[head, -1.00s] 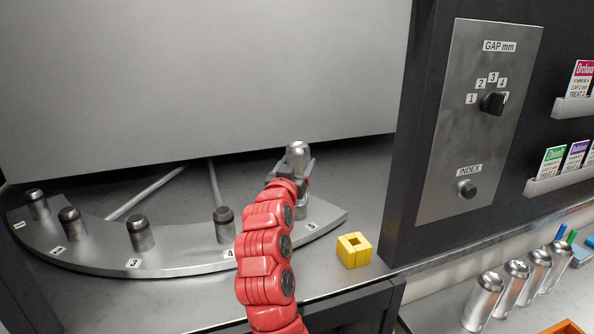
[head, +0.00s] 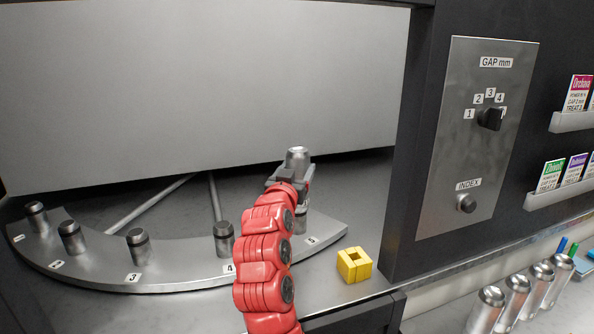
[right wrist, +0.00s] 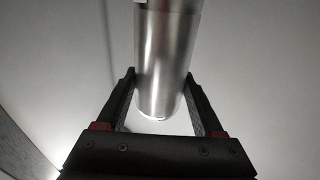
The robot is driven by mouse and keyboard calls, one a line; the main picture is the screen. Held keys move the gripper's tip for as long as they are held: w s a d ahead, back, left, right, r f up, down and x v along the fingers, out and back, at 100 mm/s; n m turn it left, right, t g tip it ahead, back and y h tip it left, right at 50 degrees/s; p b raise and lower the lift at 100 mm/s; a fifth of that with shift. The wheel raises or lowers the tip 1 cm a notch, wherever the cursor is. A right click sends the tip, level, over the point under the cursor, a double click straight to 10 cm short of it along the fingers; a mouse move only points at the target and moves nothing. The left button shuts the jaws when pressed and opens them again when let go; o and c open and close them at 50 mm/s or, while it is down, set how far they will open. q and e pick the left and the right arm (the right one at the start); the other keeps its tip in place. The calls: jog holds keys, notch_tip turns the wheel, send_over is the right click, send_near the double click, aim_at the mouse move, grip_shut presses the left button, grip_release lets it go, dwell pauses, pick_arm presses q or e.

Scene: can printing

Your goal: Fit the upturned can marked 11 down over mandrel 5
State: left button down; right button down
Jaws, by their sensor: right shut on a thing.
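My right gripper (head: 292,182) is shut on a bare silver can (head: 297,157), whose domed end points up. In the right wrist view the can (right wrist: 166,60) stands between the two fingers (right wrist: 165,100). Its number cannot be read. Mandrel 5 (head: 301,224) stands at the right end of the curved metal plate, partly hidden behind my red right arm. In the head view the can shows above this mandrel. The gripper hides the can's lower end, so I cannot tell whether they touch. My left gripper is not in view.
Mandrel 4 (head: 223,239) and several others stand left along the curved plate (head: 180,275). A yellow hollow block (head: 354,265) lies right of the plate. Several silver cans (head: 514,300) stand at lower right. The control panel (head: 477,140) rises at right.

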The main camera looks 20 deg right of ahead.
jog(key=shift+a+b, duration=0.1)
jog(key=shift+b, duration=0.45)
jog(key=shift+s, duration=0.1)
dwell(0.4)
jog(key=shift+b, duration=0.4)
dwell(0.5)
jog(key=shift+b, duration=0.4)
jog(key=shift+s+f+b, duration=0.2)
jog(key=shift+f+b, duration=0.2)
jog(key=shift+f, duration=0.05)
